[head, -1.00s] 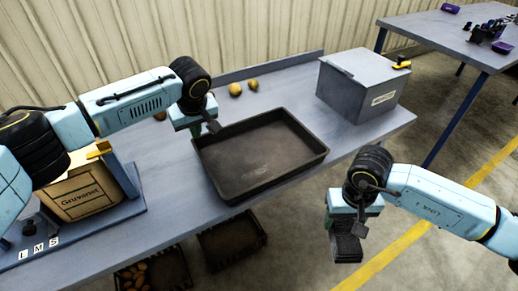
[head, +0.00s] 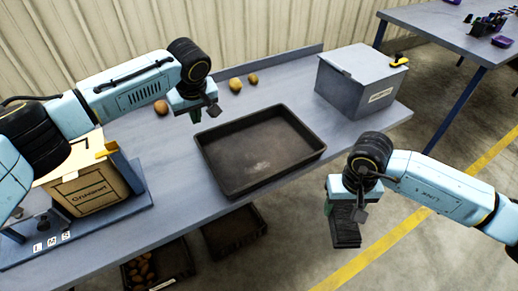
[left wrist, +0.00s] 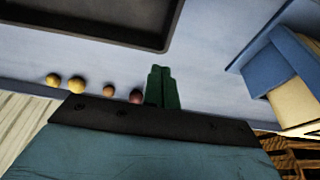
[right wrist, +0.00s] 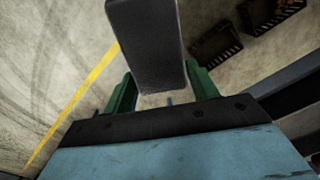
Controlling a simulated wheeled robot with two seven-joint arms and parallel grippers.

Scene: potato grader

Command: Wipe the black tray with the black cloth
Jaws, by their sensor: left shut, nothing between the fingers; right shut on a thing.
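The black tray (head: 258,158) lies on the grey table, empty, with a pale smudge on its floor. Its edge also shows at the top of the left wrist view (left wrist: 90,25). My left gripper (head: 196,116) is shut and empty, above the table near the tray's far left corner; its green fingers meet in the left wrist view (left wrist: 161,72). My right gripper (head: 346,218) is shut on a dark folded block, seemingly the black cloth (head: 346,233). It holds it off the table's front edge, right of the tray. The cloth hangs between the fingers in the right wrist view (right wrist: 148,45).
A grey lidded box (head: 360,85) stands right of the tray. Several potatoes (head: 236,85) lie behind the tray. A cardboard box (head: 90,190) stands at the left. Crates (head: 235,230) sit below the table's front edge.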

